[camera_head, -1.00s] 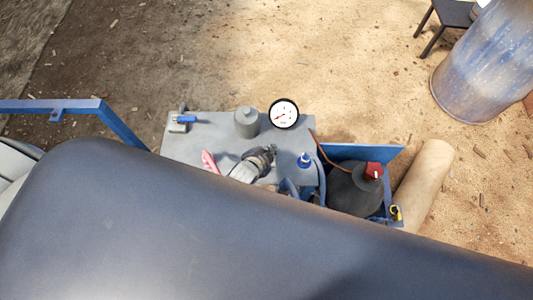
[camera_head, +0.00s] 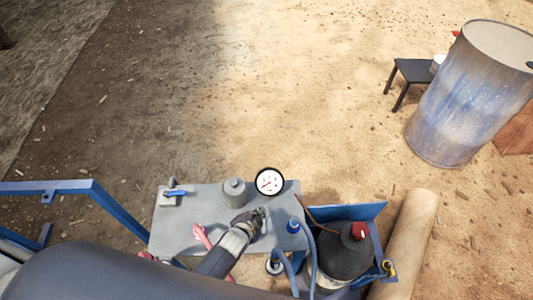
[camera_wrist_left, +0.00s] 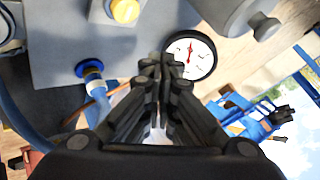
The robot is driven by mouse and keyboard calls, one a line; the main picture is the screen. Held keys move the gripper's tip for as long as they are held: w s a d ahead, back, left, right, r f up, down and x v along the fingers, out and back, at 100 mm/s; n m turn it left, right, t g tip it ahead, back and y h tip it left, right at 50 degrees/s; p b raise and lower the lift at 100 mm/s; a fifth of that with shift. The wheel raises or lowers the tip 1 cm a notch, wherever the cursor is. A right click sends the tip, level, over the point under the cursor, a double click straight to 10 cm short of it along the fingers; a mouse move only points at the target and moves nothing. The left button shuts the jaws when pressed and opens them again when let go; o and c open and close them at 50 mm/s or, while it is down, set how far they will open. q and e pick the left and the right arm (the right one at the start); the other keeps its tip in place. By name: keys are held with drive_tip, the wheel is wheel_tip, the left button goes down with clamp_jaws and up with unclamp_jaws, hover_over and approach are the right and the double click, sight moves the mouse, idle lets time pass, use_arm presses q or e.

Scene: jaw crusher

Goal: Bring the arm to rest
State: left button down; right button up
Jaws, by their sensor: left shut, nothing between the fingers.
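My left gripper (camera_head: 257,214) is over the grey panel (camera_head: 175,230) in the head view, below the round white gauge (camera_head: 270,182). In the left wrist view its black fingers (camera_wrist_left: 163,62) are together with nothing between them. The gauge (camera_wrist_left: 190,56) shows just beyond the fingertips there. I cannot tell whether the gripper touches the panel. My right gripper is not identifiable in the head view. A dark, armlike thing at the right of the wrist view (camera_wrist_left: 283,115) is too small to name.
A dark bottle with a red cap (camera_head: 345,250) stands in a blue holder. A blue barrel (camera_head: 465,95) and black stool (camera_head: 412,72) stand on open sandy ground.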

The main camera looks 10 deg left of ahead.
use_arm(q)
drive_tip(key=s+a+r+n+g+y, duration=0.1)
drive_tip(key=s+a+r+n+g, duration=0.25)
drive_tip(key=s+r, duration=0.6)
drive_tip(key=s+a+r+n+g, duration=0.2)
drive_tip(key=s+a+r+n, duration=0.3)
drive_tip(key=s+r, duration=0.5)
wheel_tip(320, 180, down, 29)
drive_tip(key=g+b, duration=0.2)
drive_tip(key=b, duration=0.3)
drive_tip(key=s+a+f+b, duration=0.2)
drive_tip(key=s+f+b, duration=0.2)
drive_tip(key=s+f, duration=1.3)
wheel_tip(320, 180, down, 4)
drive_tip(key=shift+s+a+g, duration=0.25)
drive_tip(key=shift+a+g, duration=0.05)
drive_tip(key=shift+g, duration=0.05)
